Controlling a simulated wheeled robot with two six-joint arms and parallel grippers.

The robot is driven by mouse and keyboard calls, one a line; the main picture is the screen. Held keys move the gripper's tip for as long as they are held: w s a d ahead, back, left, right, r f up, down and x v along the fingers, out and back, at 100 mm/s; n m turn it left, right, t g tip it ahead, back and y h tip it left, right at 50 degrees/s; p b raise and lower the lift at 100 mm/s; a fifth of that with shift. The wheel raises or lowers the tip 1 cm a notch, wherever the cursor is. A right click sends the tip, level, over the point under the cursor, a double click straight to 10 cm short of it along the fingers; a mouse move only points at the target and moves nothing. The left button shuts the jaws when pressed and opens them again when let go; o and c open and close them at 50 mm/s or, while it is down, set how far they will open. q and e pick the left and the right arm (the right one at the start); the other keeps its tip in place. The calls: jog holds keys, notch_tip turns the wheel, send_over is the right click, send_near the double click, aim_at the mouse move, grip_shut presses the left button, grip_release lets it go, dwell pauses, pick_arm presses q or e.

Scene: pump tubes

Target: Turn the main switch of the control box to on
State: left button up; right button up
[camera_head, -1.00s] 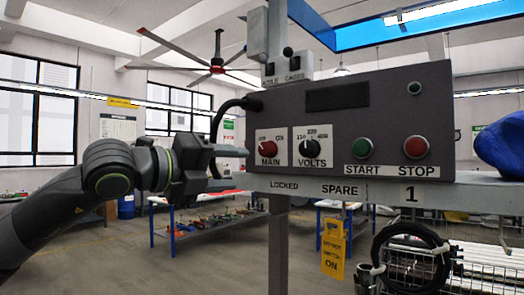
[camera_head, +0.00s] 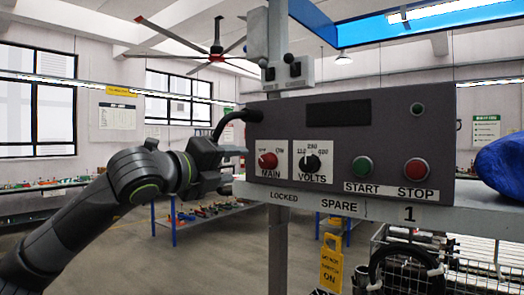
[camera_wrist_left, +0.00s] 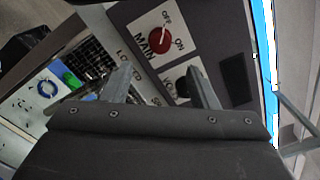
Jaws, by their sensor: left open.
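The grey control box (camera_head: 330,140) stands on a shelf at the centre right of the head view. Its red MAIN knob (camera_head: 267,160) sits on a white plate at the box's left end; in the wrist view the knob (camera_wrist_left: 159,39) shows with OFF and ON marked beside it. My left gripper (camera_head: 236,150) is just left of the box, near the knob's height. In the left wrist view its fingers (camera_wrist_left: 160,75) are apart and empty, with the knob beyond them. My right gripper is out of view.
The VOLTS knob (camera_head: 313,162), green START button (camera_head: 362,167) and red STOP button (camera_head: 416,170) are right of MAIN. A black cable (camera_head: 224,120) enters the box's left side above my gripper. A blue object (camera_head: 503,165) lies at the shelf's right end.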

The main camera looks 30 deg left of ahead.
aim_at(264, 162)
pick_arm(q)
jog(key=w+p, duration=0.2)
jog(key=w, duration=0.1)
jog(key=w+p, duration=0.2)
jog(key=w, duration=0.1)
jog(key=w+p, duration=0.2)
jog(key=w, duration=0.1)
jog(key=shift+d+r+p, duration=0.15)
jog(key=shift+d+p, duration=0.15)
jog(key=shift+d, duration=0.1)
jog(key=shift+w+p, duration=0.35)
jog(key=shift+w, duration=0.45)
jog(key=shift+f, duration=0.2)
jog(key=c, duration=1)
